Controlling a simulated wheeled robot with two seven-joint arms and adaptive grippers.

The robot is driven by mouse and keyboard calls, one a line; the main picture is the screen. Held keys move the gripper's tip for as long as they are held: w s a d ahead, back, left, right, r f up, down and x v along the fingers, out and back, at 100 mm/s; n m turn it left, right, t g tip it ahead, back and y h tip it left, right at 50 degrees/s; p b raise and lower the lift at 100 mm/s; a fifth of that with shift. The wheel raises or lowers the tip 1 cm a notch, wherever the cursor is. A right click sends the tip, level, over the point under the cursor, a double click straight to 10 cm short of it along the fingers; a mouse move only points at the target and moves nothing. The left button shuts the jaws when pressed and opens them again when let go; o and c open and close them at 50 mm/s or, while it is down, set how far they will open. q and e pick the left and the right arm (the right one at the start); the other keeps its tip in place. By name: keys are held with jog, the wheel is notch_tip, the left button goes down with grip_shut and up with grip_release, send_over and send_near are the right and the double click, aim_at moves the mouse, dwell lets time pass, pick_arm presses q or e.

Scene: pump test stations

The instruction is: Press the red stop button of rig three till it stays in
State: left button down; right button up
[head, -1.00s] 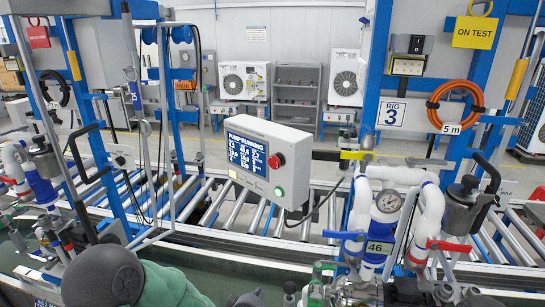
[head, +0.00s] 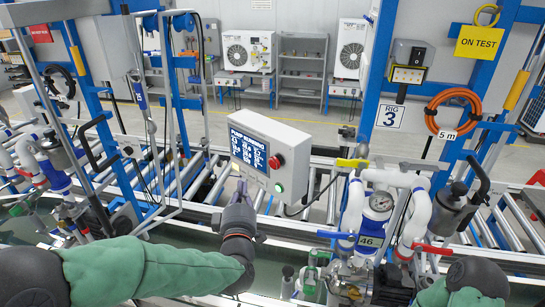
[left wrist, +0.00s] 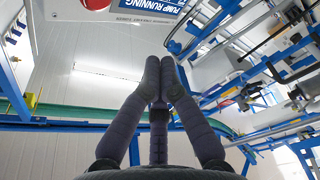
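The red stop button (head: 275,161) sits on the right side of the front of a white control box (head: 262,128), left of the RIG 3 sign (head: 389,114). The box's blue screen (head: 247,150) reads PUMP RUNNING. In the left wrist view the red button (left wrist: 96,4) is partly cut off at the top edge. My left gripper (head: 240,187) is below and left of the button, apart from it. In the left wrist view its fingers (left wrist: 160,70) meet at the tips with nothing between them. My right gripper is out of view.
A lit green button (head: 278,187) is below the red one. Pipes with a gauge and the 46 tag (head: 369,241) stand to the right, with a yellow-handled valve (head: 352,162) beside the box. Rollers run behind. The space in front of the box is open.

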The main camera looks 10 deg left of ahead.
aim_at(273, 163)
pick_arm(q)
jog(key=shift+a+r, duration=0.1)
jog(key=shift+r, duration=0.4)
jog(key=w+d+p, duration=0.1)
jog(key=w+d, duration=0.3)
jog(key=w, duration=0.3)
jog(key=shift+w+d, duration=0.2)
jog(key=shift+d, duration=0.15)
dwell(0.4)
dwell(1.0)
